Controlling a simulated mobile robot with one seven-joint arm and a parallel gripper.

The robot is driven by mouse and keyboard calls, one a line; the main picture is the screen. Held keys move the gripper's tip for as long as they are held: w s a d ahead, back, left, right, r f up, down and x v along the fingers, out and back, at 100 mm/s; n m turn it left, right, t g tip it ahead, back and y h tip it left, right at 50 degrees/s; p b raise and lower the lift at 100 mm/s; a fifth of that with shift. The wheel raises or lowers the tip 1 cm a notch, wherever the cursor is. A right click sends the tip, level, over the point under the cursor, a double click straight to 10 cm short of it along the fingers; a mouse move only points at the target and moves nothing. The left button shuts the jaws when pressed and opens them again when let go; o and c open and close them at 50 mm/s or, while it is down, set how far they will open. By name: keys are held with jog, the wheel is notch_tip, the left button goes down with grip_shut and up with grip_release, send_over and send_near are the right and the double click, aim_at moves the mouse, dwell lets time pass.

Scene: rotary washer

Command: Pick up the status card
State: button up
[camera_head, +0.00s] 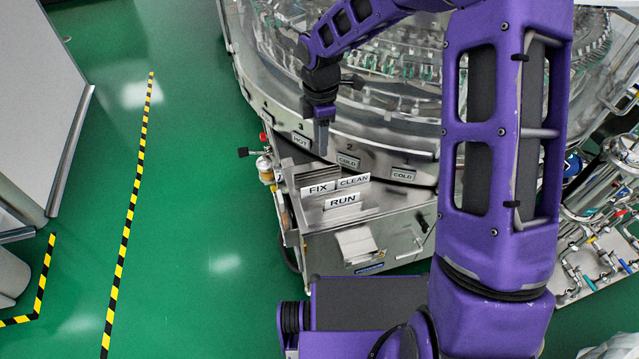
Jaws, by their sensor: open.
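The FIX card (318,188) is at the left, the CLEAN card (354,181) is behind and to the right, and the RUN card (343,201) is in front. My gripper (322,150) points down above and behind the FIX card, apart from the cards and holding nothing that I can see. Its fingers are small and seen nearly edge-on. The lower parts of the cards are partly hidden by one another and the holder.
The round steel rotary washer (395,150) with HOT and COLD labels curves behind the cards. A valve with a red cap (263,137) sticks out at the left of the holder. Pipes (600,195) stand at the right. Green floor (190,200) at the left is clear.

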jog(key=b, duration=0.2)
send_near(318, 192)
jog(key=shift+w+d+f+b, duration=0.1)
jog(key=shift+f+b, duration=0.2)
jog(key=shift+f, duration=1.4)
jog(key=shift+w+d+f+b, duration=0.1)
jog(key=shift+f+b, duration=0.2)
jog(key=shift+f, duration=1.35)
grip_shut()
